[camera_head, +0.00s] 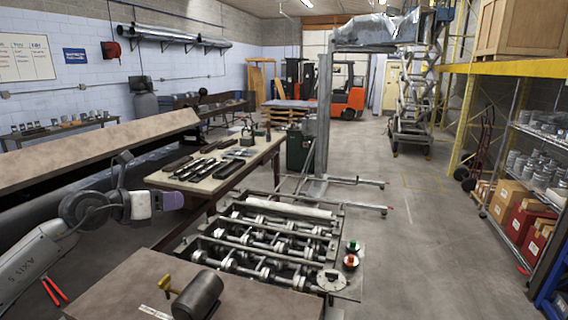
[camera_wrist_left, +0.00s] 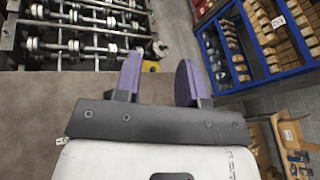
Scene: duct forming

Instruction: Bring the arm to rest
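My left arm comes in from the left edge in the head view. Its gripper (camera_head: 172,201) has purple fingers and hangs in the air at the left, in front of the forming machine and above the near brown table. In the left wrist view the two purple fingers of the left gripper (camera_wrist_left: 160,80) stand wide apart with nothing between them. The roller forming machine (camera_head: 265,240) lies to the right of the gripper in the head view, and its rollers also show in the left wrist view (camera_wrist_left: 75,35). My right gripper is in neither view.
Red-handled snips (camera_head: 54,291) are at the left. A workbench with dark bars (camera_head: 215,165) stands behind.

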